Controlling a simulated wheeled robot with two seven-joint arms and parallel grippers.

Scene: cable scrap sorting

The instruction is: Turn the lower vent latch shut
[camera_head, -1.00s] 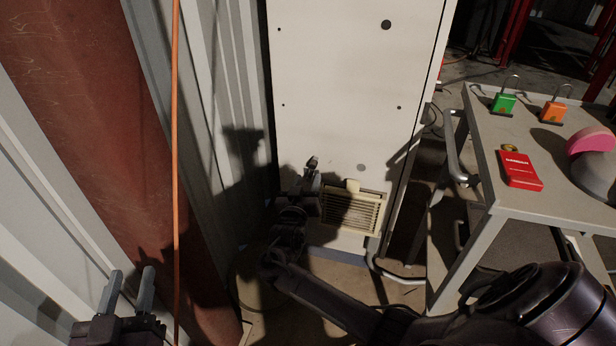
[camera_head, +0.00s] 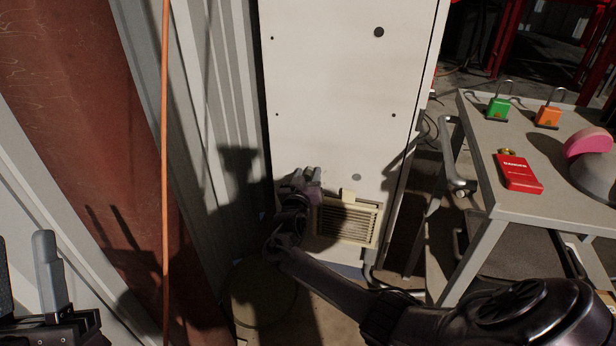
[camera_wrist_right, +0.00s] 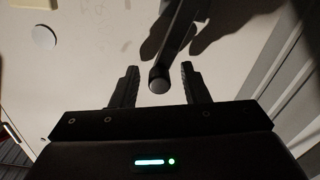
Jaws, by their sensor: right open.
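The cream slatted vent (camera_head: 347,222) sits low on the white cabinet, with a small cream tab (camera_head: 348,195) on its top edge. My right gripper (camera_head: 307,178) is at the vent's upper left, close to the cabinet face. In the right wrist view my right gripper (camera_wrist_right: 156,82) is open. A dark bar with a round end (camera_wrist_right: 159,84), seemingly the latch handle, reaches down between the fingers with gaps on both sides. In the head view the latch is hidden or too small to tell. My left gripper (camera_head: 24,275) is open and empty at the lower left.
The white cabinet (camera_head: 335,90) stands beside a corrugated wall. An orange cable (camera_head: 166,150) hangs in front at left. A grey cart (camera_head: 470,150) at right carries green (camera_head: 498,108) and orange (camera_head: 548,116) padlocks and a red danger tag (camera_head: 519,172).

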